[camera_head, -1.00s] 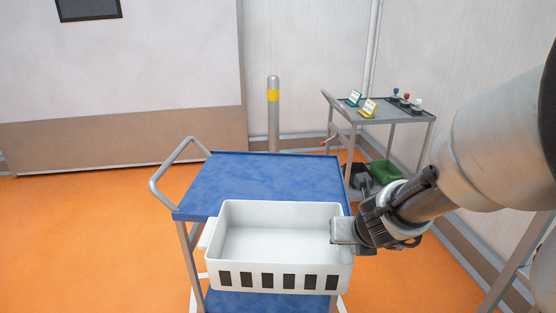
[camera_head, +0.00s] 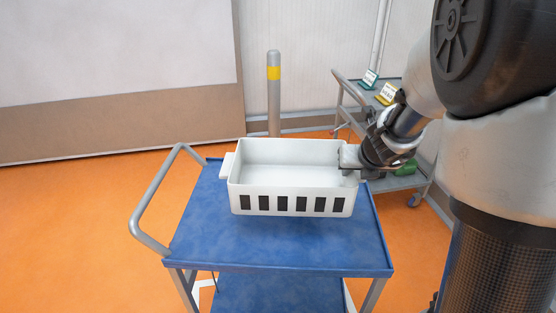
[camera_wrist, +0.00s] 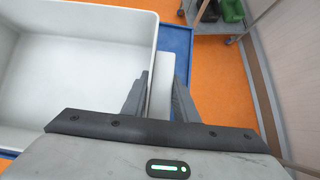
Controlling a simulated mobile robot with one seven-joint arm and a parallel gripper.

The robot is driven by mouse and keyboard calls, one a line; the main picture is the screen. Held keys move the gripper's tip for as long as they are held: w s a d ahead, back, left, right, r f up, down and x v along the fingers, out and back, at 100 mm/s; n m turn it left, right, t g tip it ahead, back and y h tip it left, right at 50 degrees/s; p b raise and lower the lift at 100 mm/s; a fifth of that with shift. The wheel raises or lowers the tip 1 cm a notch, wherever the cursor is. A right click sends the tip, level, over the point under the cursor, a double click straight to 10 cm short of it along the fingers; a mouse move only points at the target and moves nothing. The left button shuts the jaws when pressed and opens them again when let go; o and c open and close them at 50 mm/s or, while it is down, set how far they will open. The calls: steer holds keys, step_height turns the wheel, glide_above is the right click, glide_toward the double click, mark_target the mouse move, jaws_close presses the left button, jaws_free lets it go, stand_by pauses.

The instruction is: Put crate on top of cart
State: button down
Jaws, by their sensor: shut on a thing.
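The white crate (camera_head: 290,178) is empty, with a row of dark slots along its near side. It is over the far half of the blue cart top (camera_head: 275,245). From this view I cannot tell whether it rests on the surface or hangs just above it. My gripper (camera_head: 352,158) is shut on the crate's right-hand handle. In the wrist view the fingers (camera_wrist: 160,95) close on both sides of the white handle, and the crate's inside (camera_wrist: 70,70) shows at left. The blue cart top (camera_wrist: 176,45) shows beyond the crate edge.
The cart's grey push handle (camera_head: 160,200) rises at left. A grey second cart (camera_head: 350,95) with small items stands at the back right, near the wall. A grey post with a yellow band (camera_head: 274,90) stands behind the blue cart. Orange floor (camera_head: 70,230) is clear at left.

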steer(key=w+d+r+p, duration=0.1)
steer(key=w+d+r, duration=0.2)
steer(key=w+d, duration=0.2)
steer(key=f+b, duration=0.2)
steer(key=f, duration=0.1)
steer(key=f+b, duration=0.3)
steer(key=f, duration=0.1)
steer(key=f+b, duration=0.2)
steer(key=f, duration=0.1)
steer(key=shift+w+a+f+b, duration=0.1)
steer(key=shift+a+f+b, duration=0.15)
steer(key=shift+f+b, duration=0.15)
steer(key=shift+r, duration=0.15)
steer(key=c, duration=1.4)
jaws_free()
steer(key=shift+f, duration=0.2)
steer(key=shift+r, duration=0.1)
